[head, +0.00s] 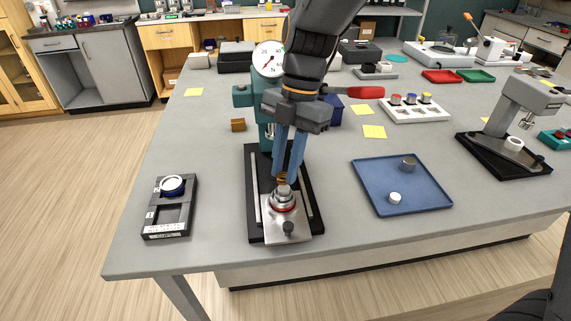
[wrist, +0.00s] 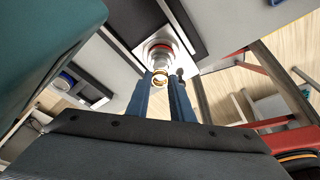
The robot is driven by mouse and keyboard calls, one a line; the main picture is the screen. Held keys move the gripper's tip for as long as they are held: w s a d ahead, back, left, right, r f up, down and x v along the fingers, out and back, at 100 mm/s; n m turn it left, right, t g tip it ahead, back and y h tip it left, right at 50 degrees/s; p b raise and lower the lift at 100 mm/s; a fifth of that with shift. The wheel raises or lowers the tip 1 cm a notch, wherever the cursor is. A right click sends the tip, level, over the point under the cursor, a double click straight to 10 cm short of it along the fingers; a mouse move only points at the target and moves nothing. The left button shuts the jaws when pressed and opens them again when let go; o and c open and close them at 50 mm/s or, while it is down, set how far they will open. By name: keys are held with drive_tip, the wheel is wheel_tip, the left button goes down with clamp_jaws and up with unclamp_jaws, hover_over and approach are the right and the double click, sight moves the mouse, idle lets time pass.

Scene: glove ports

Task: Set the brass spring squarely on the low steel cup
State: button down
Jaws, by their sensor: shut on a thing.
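The brass spring (wrist: 161,77) is between the blue fingertips of my gripper (wrist: 161,88) in the wrist view. In the head view the spring (head: 282,178) is a small brass patch, partly hidden between the fingers of my gripper (head: 284,177), which point down. The low steel cup (head: 283,202) has a red ring around it and stands on a steel plate at the front of a teal press. The cup also shows beyond the spring in the wrist view (wrist: 159,48). The spring is over the cup; I cannot tell whether they touch or whether the spring sits squarely.
The teal press (head: 243,95) with a dial gauge (head: 268,59) rises close behind my gripper. A blue tray (head: 378,194) with two small parts lies to the right. A black two-slot holder (head: 167,221) lies to the left.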

drive_tip(key=shift+f+b, duration=0.65)
drive_tip(key=shift+f, duration=0.4)
drive_tip(key=c, duration=1.5)
unclamp_jaws()
drive_tip(key=b+v, duration=0.2)
drive_tip(key=v, duration=0.5)
drive_tip(key=shift+r, duration=0.4)
